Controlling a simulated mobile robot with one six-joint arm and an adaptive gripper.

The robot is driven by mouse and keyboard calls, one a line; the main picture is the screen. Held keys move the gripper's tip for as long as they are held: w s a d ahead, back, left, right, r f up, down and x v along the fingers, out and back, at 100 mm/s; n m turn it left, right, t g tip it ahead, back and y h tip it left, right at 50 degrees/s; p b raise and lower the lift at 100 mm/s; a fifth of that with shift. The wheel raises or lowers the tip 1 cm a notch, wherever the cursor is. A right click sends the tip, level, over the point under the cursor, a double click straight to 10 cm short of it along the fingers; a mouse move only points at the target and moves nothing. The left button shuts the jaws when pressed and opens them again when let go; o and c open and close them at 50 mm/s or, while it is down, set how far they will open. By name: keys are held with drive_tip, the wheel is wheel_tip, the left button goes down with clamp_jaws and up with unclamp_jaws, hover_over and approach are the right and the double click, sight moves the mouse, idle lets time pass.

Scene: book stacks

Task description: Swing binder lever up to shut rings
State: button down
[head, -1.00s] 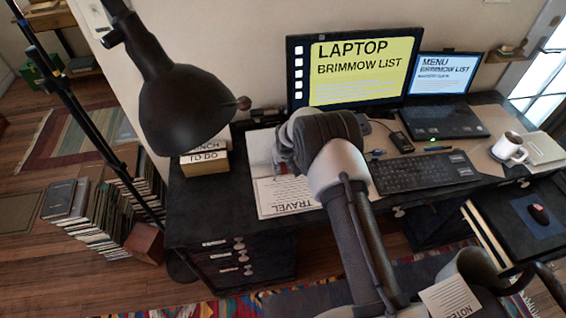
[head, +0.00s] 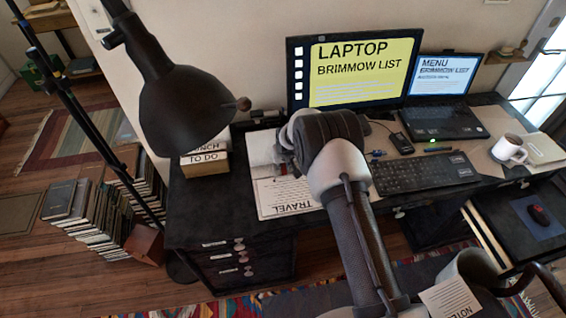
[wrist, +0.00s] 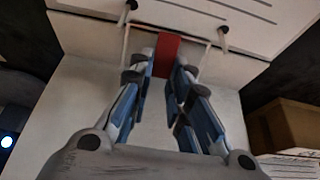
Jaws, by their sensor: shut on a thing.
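The red binder lever (wrist: 167,50) shows in the wrist view, just below the edge of a white lined sheet. My gripper (wrist: 164,75) has its blue-padded fingers closed on this lever from both sides. Two dark binder rings (wrist: 127,12) and (wrist: 222,36) stand at the sheet's edge, with thin pale rods running toward the lever. I cannot tell whether the rings are fully shut. The white binder surface (wrist: 85,95) lies under the fingers.
A keyboard (head: 425,173), laptop (head: 445,122) and mug (head: 509,150) stand to the right. A TO DO box (head: 205,163) and black lamp (head: 185,105) are to the left.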

drive_tip(key=shift+s+d+t, duration=0.1)
drive_tip(key=shift+t, duration=0.2)
drive_tip(key=shift+b, duration=0.35)
drive_tip(key=t+b, duration=0.1)
drive_tip(key=b, duration=0.2)
drive_tip(key=shift+s+f+y, duration=0.15)
drive_tip(key=shift+y, duration=0.15)
drive_tip(key=b, duration=0.2)
drive_tip(key=shift+s+t+b, duration=0.15)
drive_tip(key=shift+t+b, duration=0.25)
drive_tip(key=shift+s+d+t+b, duration=0.15)
drive_tip(key=shift+t+b, duration=0.15)
drive_tip(key=shift+b, duration=0.3)
drive_tip(key=shift+s+d+r+t+y+b, duration=0.1)
drive_tip(key=shift+s+r+t+y+b, duration=0.4)
drive_tip(key=shift+t+b, duration=0.5)
drive_tip(key=shift+s+d+r+t+y, duration=0.1)
drive_tip(key=shift+s+t+y, duration=0.25)
drive_tip(key=shift+t, duration=0.5)
drive_tip(key=shift+s+d+t+y, duration=0.15)
drive_tip(key=shift+s+t, duration=0.25)
drive_tip(key=shift+t, duration=0.45)
drive_tip(key=shift+r, duration=0.1)
